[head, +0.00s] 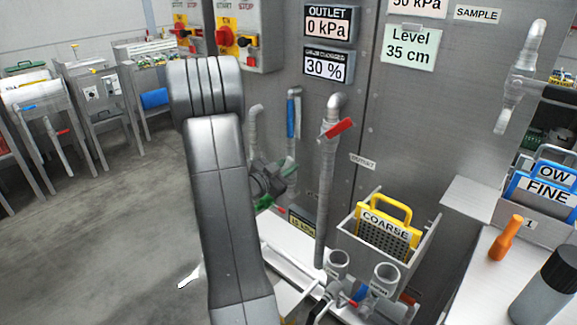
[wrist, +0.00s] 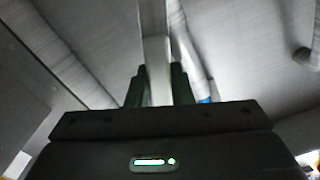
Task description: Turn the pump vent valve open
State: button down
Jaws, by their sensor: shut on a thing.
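My gripper (head: 268,190) is at the pipework on the grey panel, partly hidden behind my own arm in the head view. In the wrist view its two dark green fingers (wrist: 158,86) are shut on a pale grey bar (wrist: 155,50) that runs up and away between them. No label shows on this bar, so I cannot tell for certain that it is the pump vent valve's handle. Green parts (head: 263,203) show just under the gripper in the head view. A blue valve handle (head: 291,118) and a red valve handle (head: 340,129) are on pipes nearby.
A grey pipe (head: 325,195) stands just right of my gripper. A holder with a yellow COARSE screen (head: 383,228) and open grey cups (head: 338,262) are at lower right. An orange-handled tool (head: 512,238) stands on the right bench. The floor at left is clear.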

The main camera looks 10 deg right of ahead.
jog(key=c, duration=1.3)
grip_release()
jog(key=shift+a, duration=0.15)
jog(key=v, duration=1.3)
jog(key=shift+s+a+b, duration=0.2)
jog(key=shift+s+b, duration=0.05)
jog(key=shift+b, duration=0.05)
